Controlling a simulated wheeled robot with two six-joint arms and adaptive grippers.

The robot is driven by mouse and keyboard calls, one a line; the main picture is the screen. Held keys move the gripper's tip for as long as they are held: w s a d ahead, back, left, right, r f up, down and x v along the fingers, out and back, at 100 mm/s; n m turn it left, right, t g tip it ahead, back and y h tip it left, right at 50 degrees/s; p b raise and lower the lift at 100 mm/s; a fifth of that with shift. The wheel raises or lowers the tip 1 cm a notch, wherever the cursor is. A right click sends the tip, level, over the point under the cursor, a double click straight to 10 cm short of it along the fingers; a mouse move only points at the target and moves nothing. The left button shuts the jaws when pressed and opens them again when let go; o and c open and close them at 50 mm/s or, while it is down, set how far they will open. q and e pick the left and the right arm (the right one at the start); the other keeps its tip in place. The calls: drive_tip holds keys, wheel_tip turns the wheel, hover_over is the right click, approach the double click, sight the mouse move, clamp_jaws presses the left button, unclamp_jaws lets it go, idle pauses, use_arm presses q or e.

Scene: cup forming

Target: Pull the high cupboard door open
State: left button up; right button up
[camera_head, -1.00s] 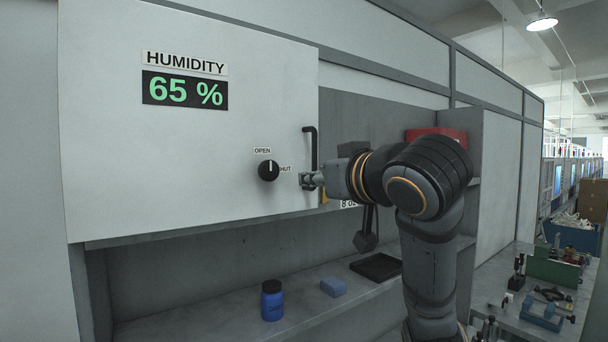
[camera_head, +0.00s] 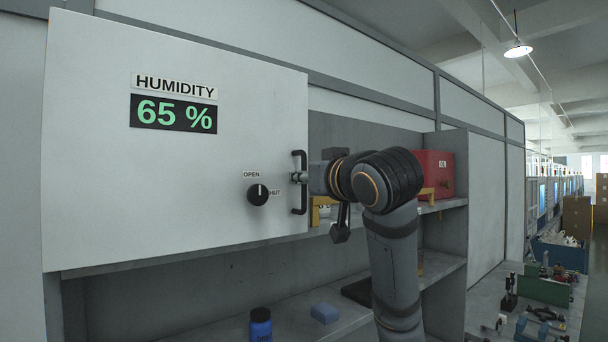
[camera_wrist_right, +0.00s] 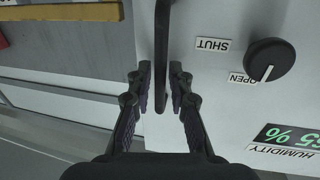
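The pale cupboard door (camera_head: 180,190) has a black vertical bar handle (camera_head: 305,203) near its right edge. The handle also shows in the wrist view (camera_wrist_right: 162,40). My right gripper (camera_head: 300,177) is at the upper half of the handle in the head view. In the wrist view its two fingers (camera_wrist_right: 160,88) stand open, one on each side of the bar, with small gaps visible. A black knob (camera_head: 258,194), marked OPEN and SHUT, sits left of the handle; its pointer is toward OPEN. My left gripper is out of view.
Right of the door, the cupboard's shelf space is open to view, with a red box (camera_head: 433,172). A blue jar (camera_head: 261,324) and blue block (camera_head: 325,313) stand on the lower shelf. A side bench (camera_head: 480,310) with small tools is at the right.

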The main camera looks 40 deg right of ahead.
drive_tip(key=shift+w, duration=0.3)
drive_tip(key=shift+c, duration=0.2)
clamp_jaws()
drive_tip(key=shift+d, duration=0.1)
